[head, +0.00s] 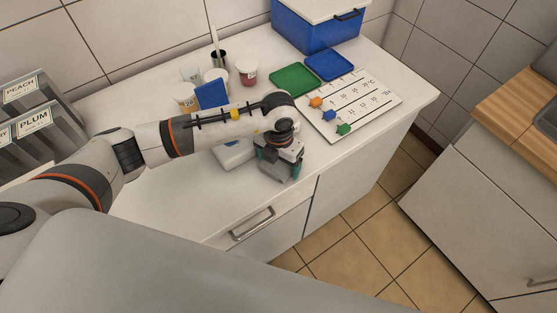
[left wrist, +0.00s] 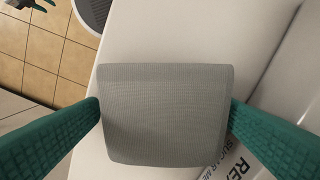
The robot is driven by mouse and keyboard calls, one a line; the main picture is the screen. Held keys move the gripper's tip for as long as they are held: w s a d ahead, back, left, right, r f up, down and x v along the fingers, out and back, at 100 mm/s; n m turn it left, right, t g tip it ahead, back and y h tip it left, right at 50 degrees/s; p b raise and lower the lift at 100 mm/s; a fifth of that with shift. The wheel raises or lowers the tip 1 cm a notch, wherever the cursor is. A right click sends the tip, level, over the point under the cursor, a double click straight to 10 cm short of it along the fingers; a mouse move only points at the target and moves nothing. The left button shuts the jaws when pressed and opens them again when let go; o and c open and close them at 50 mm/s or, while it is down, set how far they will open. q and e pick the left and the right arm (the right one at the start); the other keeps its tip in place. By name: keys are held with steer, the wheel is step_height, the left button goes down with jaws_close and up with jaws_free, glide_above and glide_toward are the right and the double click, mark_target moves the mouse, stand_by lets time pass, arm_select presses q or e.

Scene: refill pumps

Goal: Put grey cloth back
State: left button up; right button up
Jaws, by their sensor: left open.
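The grey cloth (left wrist: 168,115) lies as a folded, ribbed square on the white counter in the left wrist view. In the head view the cloth (head: 273,172) shows near the counter's front edge, partly covered by my gripper. My left gripper (head: 279,163) is open right over it. In the left wrist view the two green fingers (left wrist: 165,115) stand on either side of the cloth, close to its edges. Whether they touch it I cannot tell. Part of what looks like my right gripper (left wrist: 27,8) shows at the top left, over the floor.
A white box (head: 233,154) with printed lettering sits beside the cloth. Behind my arm are several cups (head: 247,72) and a blue card (head: 212,94). Green (head: 295,80) and blue trays (head: 329,65), a marked board (head: 362,108) and a blue cooler (head: 314,29) stand to the right.

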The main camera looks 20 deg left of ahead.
mark_target(278, 163)
arm_select(q)
step_height(278, 163, up, 12)
steer(key=b, duration=0.3)
steer(key=shift+r, duration=0.15)
stand_by(0.8)
